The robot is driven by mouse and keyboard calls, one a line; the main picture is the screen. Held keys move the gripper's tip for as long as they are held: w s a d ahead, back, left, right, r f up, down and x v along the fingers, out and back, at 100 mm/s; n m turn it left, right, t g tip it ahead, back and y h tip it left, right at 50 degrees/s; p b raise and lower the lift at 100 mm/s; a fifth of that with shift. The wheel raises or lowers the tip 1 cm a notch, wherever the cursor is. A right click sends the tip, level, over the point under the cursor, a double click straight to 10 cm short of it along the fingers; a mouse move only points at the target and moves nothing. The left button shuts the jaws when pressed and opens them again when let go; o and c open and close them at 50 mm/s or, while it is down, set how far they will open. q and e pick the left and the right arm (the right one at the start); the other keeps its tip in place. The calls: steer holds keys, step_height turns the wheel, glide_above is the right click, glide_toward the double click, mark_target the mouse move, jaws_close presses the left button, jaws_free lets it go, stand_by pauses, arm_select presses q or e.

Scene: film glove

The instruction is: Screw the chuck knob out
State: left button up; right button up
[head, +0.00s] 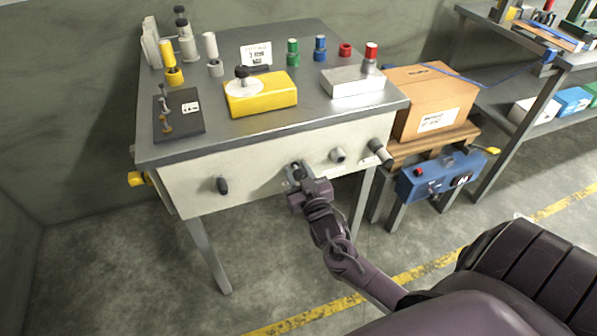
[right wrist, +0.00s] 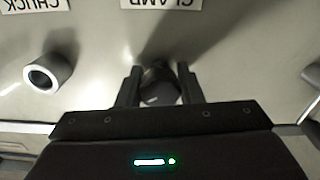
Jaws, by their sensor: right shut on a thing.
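My right gripper (head: 297,175) is at the front panel of the bench. In the right wrist view, its two fingers (right wrist: 160,88) are shut on a dark round knob (right wrist: 159,84), one on each side. An upside-down CLAMP label (right wrist: 161,3) lines up with this knob. The upside-down CHUCK label (right wrist: 33,5) lines up with a pale, ring-shaped knob (right wrist: 47,73) to the left, apart from my gripper. This pale knob also shows in the head view (head: 338,156), right of my gripper. In the head view my gripper partly hides the held knob. My left gripper is out of view.
A dark knob (head: 222,186) sticks out of the panel at left, and a grey cylindrical handle (head: 381,152) at right. The metal bench top (head: 215,125) carries a yellow block (head: 262,97) and several coloured cylinders. A blue box (head: 445,176) stands right of the bench.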

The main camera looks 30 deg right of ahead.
steer(key=shift+r+n+p, duration=0.1)
steer(key=shift+n+p, duration=0.25)
steer(key=shift+n, duration=0.15)
steer(key=shift+n+p, duration=0.3)
steer(key=n+p, duration=0.2)
steer(key=n, duration=0.2)
steer(key=n+p, duration=0.2)
steer(key=n, duration=0.1)
steer(key=shift+n, duration=0.4)
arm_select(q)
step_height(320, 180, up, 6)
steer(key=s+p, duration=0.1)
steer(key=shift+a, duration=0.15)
arm_select(e)
steer(key=shift+n, duration=1)
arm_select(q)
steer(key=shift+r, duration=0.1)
arm_select(e)
steer(key=o, duration=1)
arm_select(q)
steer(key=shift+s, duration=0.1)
